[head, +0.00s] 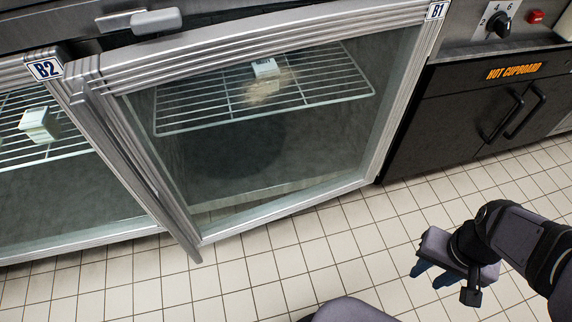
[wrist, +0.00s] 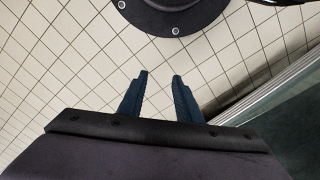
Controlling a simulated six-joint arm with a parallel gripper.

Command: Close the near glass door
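The near glass door (head: 270,110), labelled B1 at its top right corner, has a ribbed silver frame. It stands ajar, with its left edge swung out from the cabinet and its right side close to the cabinet beside the hot cupboard. A grey handle (head: 157,20) shows near its top left. My gripper (head: 428,277) is over the tiled floor, to the right of the door and apart from it. In the wrist view my gripper (wrist: 160,76) has its two blue fingers spread with nothing between them. A metal-framed glass edge (wrist: 265,93) shows at right there.
A second glass door (head: 60,180), labelled B2, is at left, with a small white box (head: 38,124) behind it. Another small box (head: 265,68) sits on the wire shelf behind the near door. The black hot cupboard (head: 465,115) is at right. Tiled floor is open in front.

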